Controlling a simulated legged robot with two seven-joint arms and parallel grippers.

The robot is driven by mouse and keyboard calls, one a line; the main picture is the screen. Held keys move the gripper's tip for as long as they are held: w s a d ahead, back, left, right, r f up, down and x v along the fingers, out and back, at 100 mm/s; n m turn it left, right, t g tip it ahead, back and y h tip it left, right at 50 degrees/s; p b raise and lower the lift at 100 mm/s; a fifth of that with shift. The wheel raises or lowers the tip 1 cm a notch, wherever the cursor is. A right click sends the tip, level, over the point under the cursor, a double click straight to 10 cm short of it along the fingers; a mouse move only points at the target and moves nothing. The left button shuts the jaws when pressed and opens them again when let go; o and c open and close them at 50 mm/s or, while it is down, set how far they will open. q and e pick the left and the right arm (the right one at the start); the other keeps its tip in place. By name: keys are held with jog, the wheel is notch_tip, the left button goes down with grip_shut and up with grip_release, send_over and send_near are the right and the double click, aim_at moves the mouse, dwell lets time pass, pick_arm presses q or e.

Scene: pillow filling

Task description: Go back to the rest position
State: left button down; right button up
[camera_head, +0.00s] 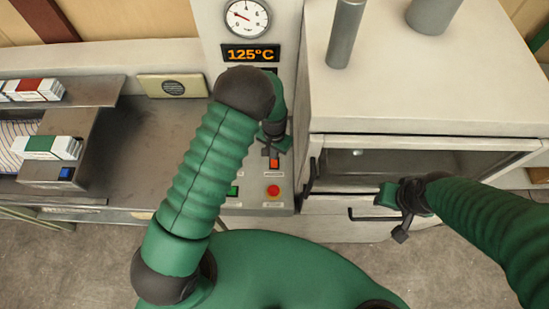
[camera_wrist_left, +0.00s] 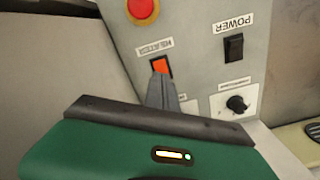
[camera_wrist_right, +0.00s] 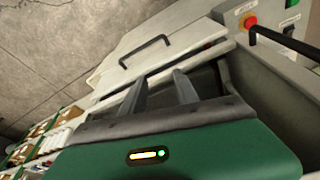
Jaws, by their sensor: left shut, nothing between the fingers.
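My left gripper (camera_head: 272,152) is at the control panel (camera_head: 255,206), below the 125°C display (camera_head: 250,53). In the left wrist view its fingers (camera_wrist_left: 160,80) are shut together and empty. Their tips are at the lit orange heater switch (camera_wrist_left: 161,66); I cannot tell whether they touch it. The switch also shows in the head view (camera_head: 274,163). My right gripper (camera_head: 401,232) is in front of the white cabinet at the right. In the right wrist view its two fingers (camera_wrist_right: 158,78) are apart, with nothing between them.
A red button (camera_head: 273,190) and a green button (camera_head: 233,191) are low on the panel. The cabinet (camera_head: 425,95) has a glass front and black handles close to my right gripper. A metal counter (camera_head: 140,150) is at the left, with boxes (camera_head: 46,147) beyond.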

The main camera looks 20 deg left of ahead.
pick_arm(q)
jog(key=shift+r, duration=0.7)
jog(key=s+a+r+n+t+b, duration=0.1)
jog(key=s+a+r+b, duration=0.1)
jog(key=s+r+b, duration=0.2)
jog(key=s+a+r+n+t+b, duration=0.1)
jog(key=s+a+r+b, duration=0.2)
jog(key=s+b, duration=0.5)
jog(key=s, duration=0.3)
jog(key=shift+r+n+t, duration=0.3)
jog(key=shift+r+n, duration=0.1)
jog(key=shift+a, duration=0.15)
